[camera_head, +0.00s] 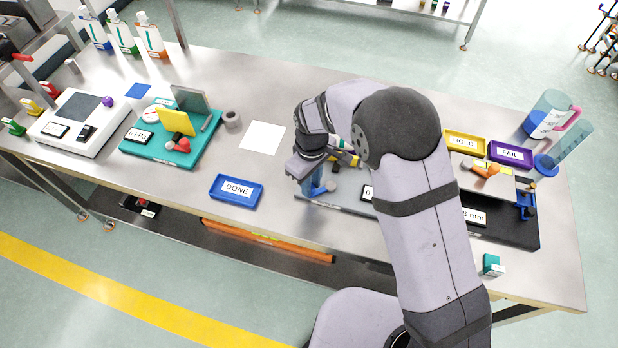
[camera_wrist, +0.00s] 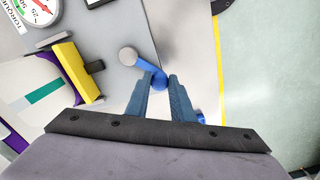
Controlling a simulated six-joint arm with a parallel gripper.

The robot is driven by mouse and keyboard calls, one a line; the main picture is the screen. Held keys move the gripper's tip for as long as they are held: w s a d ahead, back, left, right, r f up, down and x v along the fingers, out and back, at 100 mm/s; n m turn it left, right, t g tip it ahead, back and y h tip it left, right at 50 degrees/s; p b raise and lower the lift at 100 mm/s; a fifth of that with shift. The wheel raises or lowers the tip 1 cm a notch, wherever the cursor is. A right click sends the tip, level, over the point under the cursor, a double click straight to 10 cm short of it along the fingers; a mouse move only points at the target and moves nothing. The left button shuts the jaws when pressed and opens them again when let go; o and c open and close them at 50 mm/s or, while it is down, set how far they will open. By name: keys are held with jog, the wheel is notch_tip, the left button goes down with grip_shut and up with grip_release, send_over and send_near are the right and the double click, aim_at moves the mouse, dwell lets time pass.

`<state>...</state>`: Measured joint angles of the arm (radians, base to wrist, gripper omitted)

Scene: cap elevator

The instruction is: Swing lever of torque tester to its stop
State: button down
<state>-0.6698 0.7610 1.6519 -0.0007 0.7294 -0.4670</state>
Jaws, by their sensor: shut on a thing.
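The torque tester (camera_wrist: 103,20) is a grey plate with a round dial (camera_wrist: 36,12) marked TORQUE, at the upper left of the wrist view. Its short blue lever (camera_wrist: 147,67) runs from a grey round end to a blue knob. My gripper (camera_wrist: 161,82) has its blue-grey fingers on either side of the knob and is shut on it. A yellow jaw (camera_wrist: 72,68) stands beside a white bottle with a teal label. In the head view my gripper (camera_head: 312,184) points down at the tester's front left; my arm hides much of the tester.
A blue DONE tray (camera_head: 236,190) and a white sheet (camera_head: 263,137) lie to the left. Yellow HOLD (camera_head: 466,143) and purple FAIL (camera_head: 511,153) trays, a black-based device and clear jugs stand to the right. The table's front edge (camera_head: 262,219) runs close by.

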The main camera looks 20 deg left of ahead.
jog(key=shift+s+d+r+n, duration=0.1)
jog(key=shift+s+d+n, duration=0.25)
jog(key=shift+n, duration=0.55)
jog(key=shift+s+d+n, duration=0.15)
jog(key=shift+d+n, duration=0.25)
jog(key=shift+n, duration=0.5)
jog(key=c, duration=1.5)
grip_release()
jog(key=shift+c, duration=0.2)
notch_tip(320, 180, up, 7)
jog(key=b, duration=0.2)
jog(key=shift+r, duration=0.15)
